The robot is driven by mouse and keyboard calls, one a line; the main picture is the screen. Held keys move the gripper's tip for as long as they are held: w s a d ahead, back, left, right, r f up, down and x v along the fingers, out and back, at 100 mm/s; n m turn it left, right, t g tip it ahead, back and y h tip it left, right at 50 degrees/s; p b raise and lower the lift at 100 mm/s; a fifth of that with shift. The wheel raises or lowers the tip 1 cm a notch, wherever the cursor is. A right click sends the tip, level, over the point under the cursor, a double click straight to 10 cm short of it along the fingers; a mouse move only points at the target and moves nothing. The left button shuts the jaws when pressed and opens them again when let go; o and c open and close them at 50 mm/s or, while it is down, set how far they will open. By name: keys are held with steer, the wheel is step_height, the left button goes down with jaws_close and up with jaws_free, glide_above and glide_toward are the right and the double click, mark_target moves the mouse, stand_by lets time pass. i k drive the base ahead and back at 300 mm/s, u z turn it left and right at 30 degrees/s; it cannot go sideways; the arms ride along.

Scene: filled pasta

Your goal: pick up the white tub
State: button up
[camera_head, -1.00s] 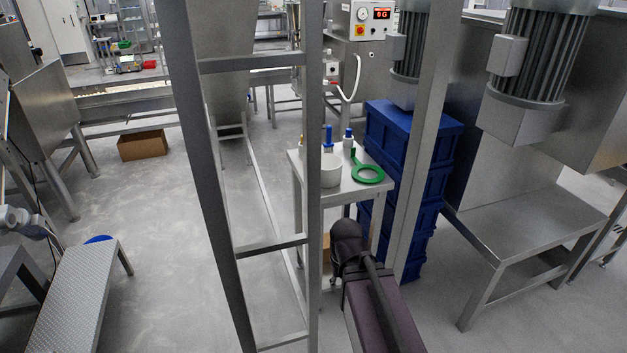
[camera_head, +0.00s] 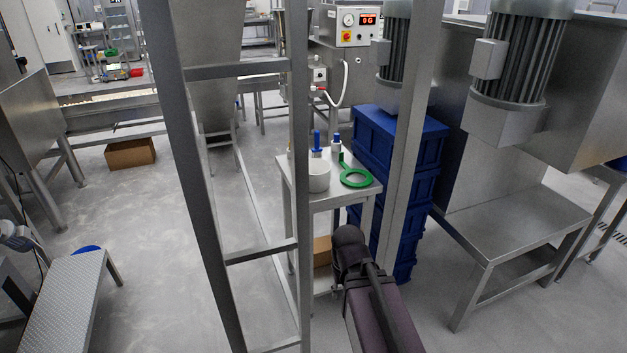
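The white tub (camera_head: 319,176) stands upright on a small white table (camera_head: 333,199), near its front left part. A steel post of a frame stands just left of it in the picture. My arm shows at the bottom, below and in front of the table, apart from the tub. No gripper fingers can be made out in this view.
A green ring with a handle (camera_head: 357,183) lies right of the tub. Blue-capped bottles (camera_head: 316,146) stand behind it. A steel frame (camera_head: 197,180) rises in front on the left. Blue crates (camera_head: 398,142) are stacked right of the table. Open floor (camera_head: 150,230) lies left.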

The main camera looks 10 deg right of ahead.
mark_target(319, 170)
steer(key=z, duration=0.05)
steer(key=i, duration=0.95)
steer(key=u, duration=0.05)
